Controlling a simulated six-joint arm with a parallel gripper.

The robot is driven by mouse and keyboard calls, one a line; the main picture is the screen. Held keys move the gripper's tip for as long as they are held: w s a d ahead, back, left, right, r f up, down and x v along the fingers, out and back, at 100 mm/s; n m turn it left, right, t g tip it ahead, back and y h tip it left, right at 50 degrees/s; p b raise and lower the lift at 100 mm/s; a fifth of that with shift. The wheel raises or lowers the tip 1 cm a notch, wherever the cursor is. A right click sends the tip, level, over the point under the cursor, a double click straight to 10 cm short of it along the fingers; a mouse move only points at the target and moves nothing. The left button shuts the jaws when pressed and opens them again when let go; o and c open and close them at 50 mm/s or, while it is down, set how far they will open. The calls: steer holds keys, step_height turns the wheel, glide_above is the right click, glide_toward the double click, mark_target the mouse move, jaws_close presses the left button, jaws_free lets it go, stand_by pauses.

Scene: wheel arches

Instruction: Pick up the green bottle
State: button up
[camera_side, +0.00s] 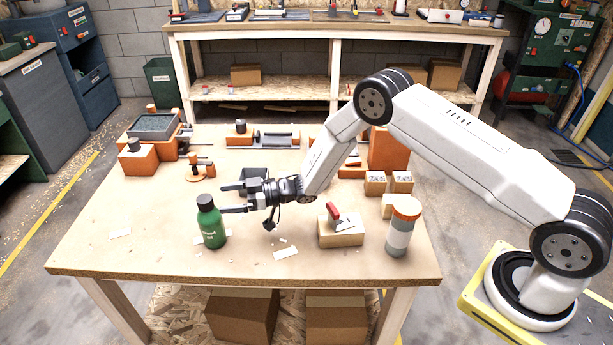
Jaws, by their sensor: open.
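The green bottle (211,225) stands upright on the wooden workbench (110,255), near its front left. It has a black cap and a pale label. My gripper (229,199) reaches in from the right, with its two dark fingers pointing left and spread apart. The gripper is open, with nothing seen between the fingers. The near fingertip is close to the bottle's upper right side, by the cap. I cannot tell whether it touches. The far finger lies farther back, beyond the bottle.
A dark open bin (255,174) sits just behind my gripper. A wooden block with a red-handled tool (341,232) and a white container with an orange lid (400,228) stand to the right. Orange fixtures (139,161) line the back left. Paper scraps lie around; the bench's left front is mostly clear.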

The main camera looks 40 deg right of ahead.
mark_target(203, 198)
steer(key=shift+w+a, duration=0.25)
steer(key=shift+a, duration=0.1)
steer(key=shift+x, duration=2.6)
steer(key=shift+s+f, duration=0.1)
jaws_close()
